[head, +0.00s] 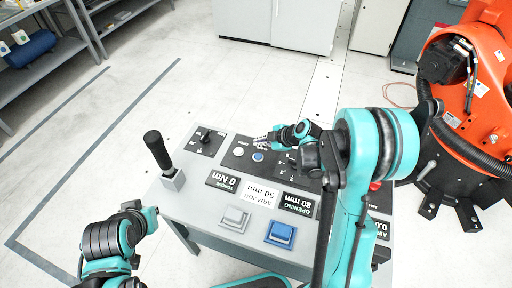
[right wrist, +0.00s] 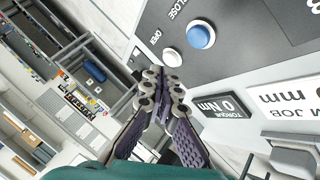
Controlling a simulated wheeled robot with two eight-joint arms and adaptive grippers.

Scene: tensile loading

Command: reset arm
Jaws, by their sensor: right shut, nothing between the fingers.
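My right gripper (head: 262,141) is over the far part of the grey control panel (head: 205,220), close to a round white button (head: 239,151) and a round blue button (head: 258,156). In the right wrist view, my right gripper's fingertips (right wrist: 160,72) meet with nothing between them. They are beside the white button (right wrist: 171,57), labelled OPEN; I cannot tell whether they touch it. The blue button (right wrist: 200,34), near the CLOSE label, is farther up. My left arm's links show at the lower left of the head view, but its gripper is not visible.
A black-handled joystick (head: 158,150) rises from the panel's left side. Square grey (head: 235,217) and blue (head: 281,233) buttons are near its front. An orange robot (head: 480,80) stands at the right, shelves (head: 50,50) at the upper left. Floor left of the panel is clear.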

